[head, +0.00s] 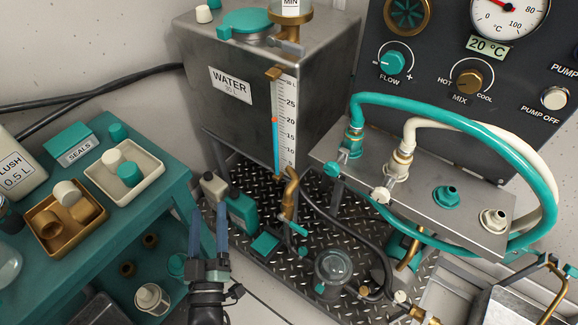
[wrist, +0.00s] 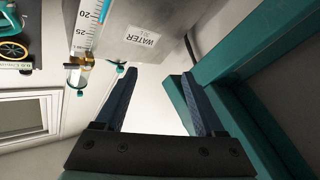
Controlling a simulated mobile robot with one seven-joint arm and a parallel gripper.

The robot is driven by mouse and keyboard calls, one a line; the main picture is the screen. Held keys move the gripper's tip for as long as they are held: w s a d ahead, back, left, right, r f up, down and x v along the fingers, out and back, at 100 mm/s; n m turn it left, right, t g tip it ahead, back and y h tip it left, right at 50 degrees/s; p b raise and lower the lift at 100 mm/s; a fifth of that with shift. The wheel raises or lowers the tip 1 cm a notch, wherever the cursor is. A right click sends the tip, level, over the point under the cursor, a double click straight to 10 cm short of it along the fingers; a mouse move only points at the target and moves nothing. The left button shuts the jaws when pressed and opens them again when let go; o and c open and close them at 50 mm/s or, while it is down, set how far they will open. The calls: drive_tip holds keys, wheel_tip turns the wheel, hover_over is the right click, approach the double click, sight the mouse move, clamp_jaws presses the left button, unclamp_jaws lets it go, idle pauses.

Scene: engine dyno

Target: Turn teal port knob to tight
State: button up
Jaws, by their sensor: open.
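A small teal knob (head: 331,169) sits on the left front of the grey port block (head: 420,190), by the brass fitting of the teal hose (head: 470,115). A cream knob (head: 380,194) is to its right, below the cream hose fitting. A bare teal port (head: 447,197) and a bare cream port (head: 493,219) stand further right on the block. My gripper (head: 208,208) is open and empty, between the teal bench and the tank stand, well left of the teal knob. The wrist view also shows my gripper (wrist: 159,73) with nothing between its blue fingers.
The teal bench (head: 90,245) with trays stands left of my gripper. The steel water tank (head: 270,80) and its gauge stand behind.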

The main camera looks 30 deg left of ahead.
drive_tip(key=w+d+r+m+t+h, duration=0.2)
drive_tip(key=w+d+m+t+h, duration=0.35)
drive_tip(key=d+m, duration=0.2)
drive_tip(key=m+t+h, duration=0.1)
drive_tip(key=m+h, duration=0.6)
drive_tip(key=h, duration=0.1)
approach(330, 173)
drive_tip(key=shift+n, duration=0.25)
drive_tip(key=b+x, duration=0.3)
drive_tip(key=x, duration=0.7)
drive_tip(key=shift+w+r, duration=0.15)
drive_tip(key=shift+w, duration=0.15)
drive_tip(key=shift+c, duration=0.3)
clamp_jaws()
